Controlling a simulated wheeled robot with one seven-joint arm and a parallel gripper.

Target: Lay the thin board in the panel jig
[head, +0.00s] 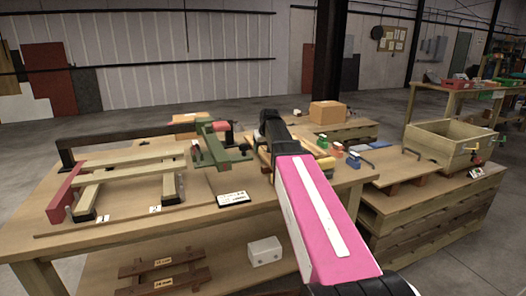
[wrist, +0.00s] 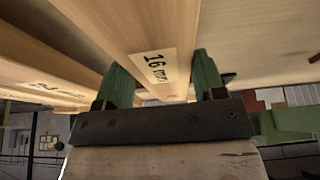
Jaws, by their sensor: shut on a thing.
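In the wrist view a light wooden board labelled 16 mm (wrist: 125,28) lies between the two green fingers of my gripper (wrist: 160,68). The fingers are shut on it near its labelled end. A second board (wrist: 45,82), with a label that seems to read 24 mm, lies to its left. In the head view my black wrist (head: 270,128) is over the table, right of the green clamp; my own arm hides the fingertips and most of the held board. The panel jig, with a red fence (head: 66,193) and wooden rails (head: 170,187), stands on the table's left.
The green clamp (head: 209,143) and a dark bar (head: 135,132) rise above the jig. A white labelled card (head: 233,199) lies in front. A cardboard box (head: 328,112) and an open wooden crate (head: 450,144) stand right. The near middle tabletop is mostly clear.

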